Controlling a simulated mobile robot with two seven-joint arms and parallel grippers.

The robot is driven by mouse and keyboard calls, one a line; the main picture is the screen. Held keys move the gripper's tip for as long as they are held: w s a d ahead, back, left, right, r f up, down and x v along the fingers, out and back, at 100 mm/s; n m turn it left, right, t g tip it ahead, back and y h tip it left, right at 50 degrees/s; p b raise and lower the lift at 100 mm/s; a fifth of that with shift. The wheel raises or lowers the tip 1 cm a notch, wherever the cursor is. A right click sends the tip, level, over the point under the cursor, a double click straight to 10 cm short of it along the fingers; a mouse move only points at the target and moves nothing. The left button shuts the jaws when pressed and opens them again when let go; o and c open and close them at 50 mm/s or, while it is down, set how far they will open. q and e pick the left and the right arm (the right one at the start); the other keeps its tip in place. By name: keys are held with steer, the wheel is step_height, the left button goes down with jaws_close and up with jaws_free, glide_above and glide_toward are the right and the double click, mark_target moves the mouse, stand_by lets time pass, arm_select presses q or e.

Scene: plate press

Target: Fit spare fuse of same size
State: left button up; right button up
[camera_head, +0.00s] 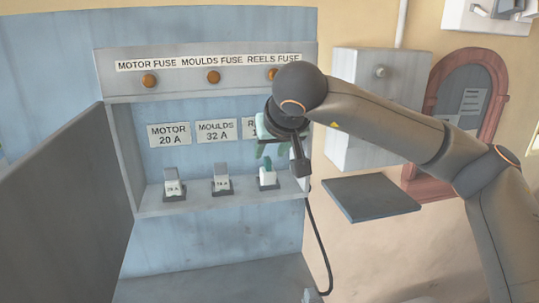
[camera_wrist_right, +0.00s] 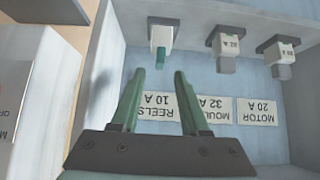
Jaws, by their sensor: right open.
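In the fuse box, three fuses stand on a ledge below their labels. The motor fuse (camera_head: 173,187) and moulds fuse (camera_head: 221,184) have grey tops. The reels fuse (camera_head: 267,179) has a white body and a green top; its marking is not readable. My right gripper (camera_head: 271,152) hangs just above the reels fuse, partly hiding its 10 A label. In the right wrist view, which is upside down, my right gripper (camera_wrist_right: 158,76) is open and empty, its green fingers pointing toward the reels fuse (camera_wrist_right: 161,38), apart from it. I cannot tell any fuse as a spare.
The fuse box's top panel carries amber lamps (camera_head: 213,77). Its grey door (camera_head: 62,195) stands open at left. A dark shelf (camera_head: 370,197) juts out at right, below a grey wall box (camera_head: 372,95). A black cable (camera_head: 317,235) hangs beside the fuse box.

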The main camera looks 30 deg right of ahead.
steer(key=v, duration=0.9)
steer(key=shift+s+r, duration=0.2)
steer(key=shift+s, duration=0.05)
